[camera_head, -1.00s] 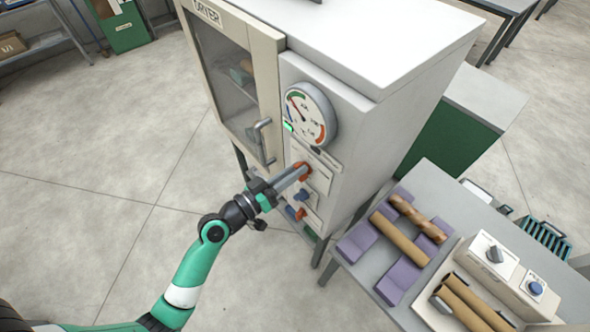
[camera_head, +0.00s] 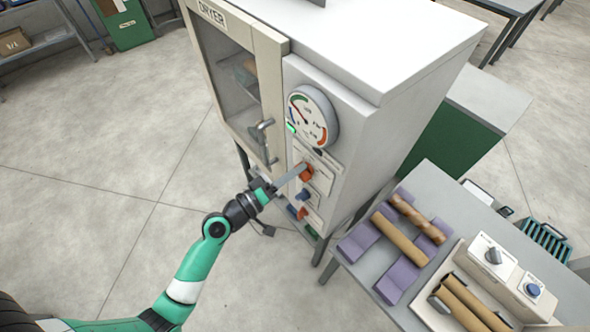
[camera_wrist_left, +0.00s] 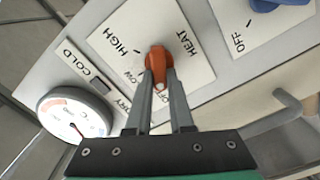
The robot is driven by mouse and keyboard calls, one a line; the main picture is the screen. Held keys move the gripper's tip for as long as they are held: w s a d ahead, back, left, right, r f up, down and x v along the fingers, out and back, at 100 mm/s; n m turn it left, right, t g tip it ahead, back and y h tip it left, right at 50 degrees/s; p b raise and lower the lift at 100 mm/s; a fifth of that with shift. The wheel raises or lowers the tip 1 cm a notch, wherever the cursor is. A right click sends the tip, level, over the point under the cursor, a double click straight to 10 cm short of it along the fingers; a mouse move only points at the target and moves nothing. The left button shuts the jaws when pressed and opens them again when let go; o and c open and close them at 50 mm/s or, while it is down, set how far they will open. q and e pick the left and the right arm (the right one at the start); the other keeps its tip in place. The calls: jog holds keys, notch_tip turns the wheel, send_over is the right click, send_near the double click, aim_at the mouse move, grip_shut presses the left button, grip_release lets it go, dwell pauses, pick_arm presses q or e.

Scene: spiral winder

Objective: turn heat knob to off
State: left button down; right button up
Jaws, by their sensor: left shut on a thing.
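The orange heat knob (camera_head: 307,173) is on the front panel of the dryer (camera_head: 345,140), below the round gauge. In the left wrist view the knob (camera_wrist_left: 160,62) sits on a white plate marked HEAT, HIGH, LOW and OFF. Its white-tipped end lies between my fingers, close to the partly hidden OFF mark. My left gripper (camera_head: 301,171) is shut on the knob; its two fingers (camera_wrist_left: 160,84) lie on either side of it in the wrist view. The fingers hide part of the lettering. My right gripper is not in view.
The gauge (camera_head: 312,117) is above the knob and the door handle (camera_head: 262,140) is to its left. A blue knob (camera_head: 303,195) and another orange knob (camera_head: 303,213) are below. A table (camera_head: 350,262) with tubes on purple cradles stands right. Open floor lies left.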

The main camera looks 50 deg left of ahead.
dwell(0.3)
pick_arm(q)
jog(key=c, duration=0.8)
grip_release()
jog(key=s+b, duration=0.2)
jog(key=s, duration=0.9)
jog(key=shift+s+a, duration=0.15)
jog(key=shift+s, duration=0.2)
